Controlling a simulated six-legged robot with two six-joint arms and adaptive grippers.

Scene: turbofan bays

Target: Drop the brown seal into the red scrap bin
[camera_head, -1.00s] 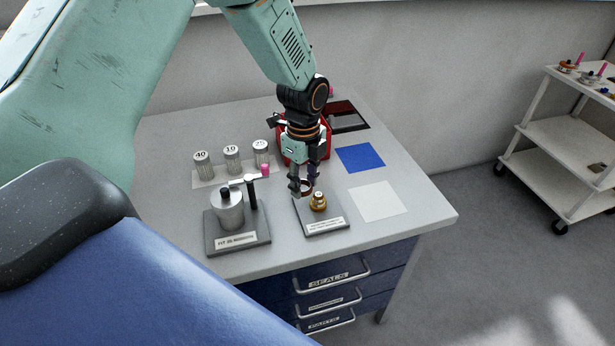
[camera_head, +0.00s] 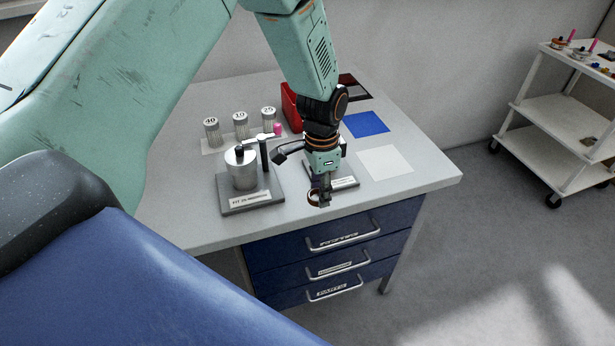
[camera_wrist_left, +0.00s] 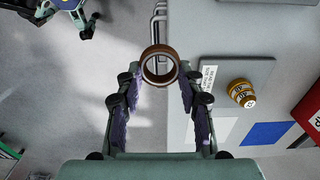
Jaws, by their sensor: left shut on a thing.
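The brown seal (camera_wrist_left: 148,66) is a ring held between the fingertips of my left gripper (camera_wrist_left: 161,88) in the wrist view. In the head view, the seal (camera_head: 313,196) shows at the tip of my left gripper (camera_head: 321,198), by the bench's front edge, above the drawers. The red scrap bin (camera_head: 291,108) stands at the back of the bench, partly hidden behind my left arm. A red lettered surface (camera_wrist_left: 312,124), likely the bin, shows at the right edge of the wrist view. My right gripper is in neither view.
A stand with a brass part (camera_wrist_left: 240,92) is beside the gripper. A fit gauge stand (camera_head: 250,201) and several labelled cylinders (camera_head: 241,124) are to its left. A blue square (camera_head: 366,125) and white square (camera_head: 386,162) lie bare at right. A white cart (camera_head: 555,120) stands farther right.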

